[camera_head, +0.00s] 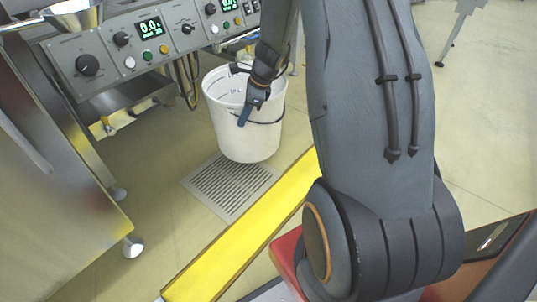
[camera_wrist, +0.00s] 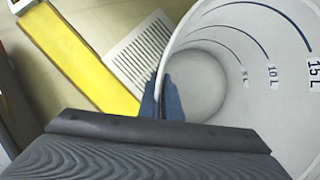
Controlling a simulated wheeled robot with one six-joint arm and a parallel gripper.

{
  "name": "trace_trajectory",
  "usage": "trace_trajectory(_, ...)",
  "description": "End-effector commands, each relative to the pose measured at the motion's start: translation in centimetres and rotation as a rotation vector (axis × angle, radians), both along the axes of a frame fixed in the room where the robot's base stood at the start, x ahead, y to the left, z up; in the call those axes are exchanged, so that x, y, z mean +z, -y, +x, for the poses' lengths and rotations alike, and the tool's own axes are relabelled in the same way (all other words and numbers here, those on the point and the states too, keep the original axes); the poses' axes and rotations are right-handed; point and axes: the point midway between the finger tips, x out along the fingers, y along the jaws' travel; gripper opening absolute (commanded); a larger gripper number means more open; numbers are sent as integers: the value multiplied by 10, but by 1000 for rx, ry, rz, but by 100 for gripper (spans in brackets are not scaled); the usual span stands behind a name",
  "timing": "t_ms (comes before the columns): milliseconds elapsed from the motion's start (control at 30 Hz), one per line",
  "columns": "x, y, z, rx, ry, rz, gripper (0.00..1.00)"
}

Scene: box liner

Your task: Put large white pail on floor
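The large white pail (camera_head: 247,133) is upright near the floor grate in the head view; I cannot tell whether its base touches the floor. My gripper (camera_head: 243,115) is at the pail's near rim, its blue fingers on either side of the wall. In the wrist view the pail (camera_wrist: 215,55) shows its empty inside with litre marks, and the blue fingertips (camera_wrist: 164,98) close on its rim. The pail's far side is partly hidden by my wrist in the head view.
A metal floor grate (camera_head: 229,187) lies below the pail. A yellow raised strip (camera_head: 238,238) runs diagonally between the pail and my base. A control panel with knobs and green displays (camera_head: 150,40) stands at the upper left. Steel cabinet (camera_head: 45,190) is at left. Open floor lies at right.

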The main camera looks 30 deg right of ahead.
Motion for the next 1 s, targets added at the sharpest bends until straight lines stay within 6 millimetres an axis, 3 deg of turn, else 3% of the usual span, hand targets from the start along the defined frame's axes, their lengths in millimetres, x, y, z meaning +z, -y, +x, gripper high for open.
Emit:
trace_trajectory(200, -6, 33, 21, -279, 3, -2, 0)
trace_trajectory(400, -9, 48, 28, -406, 2, -1, 0)
trace_trajectory(800, -62, 50, 30, -426, 0, -1, 0)
trace_trajectory(1000, -72, 50, 30, -425, 2, -2, 0)
